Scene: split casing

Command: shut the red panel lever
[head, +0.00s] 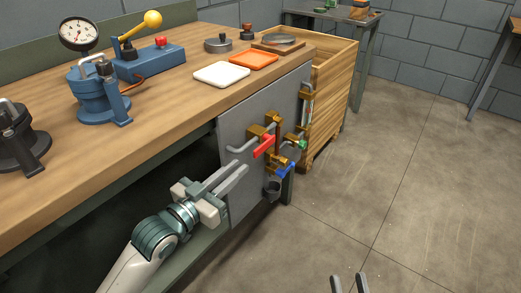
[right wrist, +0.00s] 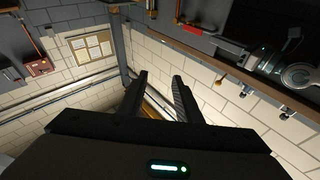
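The red lever (head: 264,146) sits on brass fittings on the front of the grey panel (head: 236,128), below the bench top. It slants down to the left in the head view. My left gripper (head: 238,170) is just below and left of the lever, apart from it, with a gap between its fingers and nothing seen between them. My right gripper (head: 348,283) shows only its fingertips at the bottom of the head view, far from the panel. In the right wrist view its fingers (right wrist: 161,82) are spread and empty.
A blue lever (head: 286,170) and a green handle (head: 301,144) are close to the red lever. A dark cup (head: 272,190) hangs below. A wooden crate (head: 335,85) stands right of the panel. The bench top (head: 150,115) overhangs above. The floor at right is clear.

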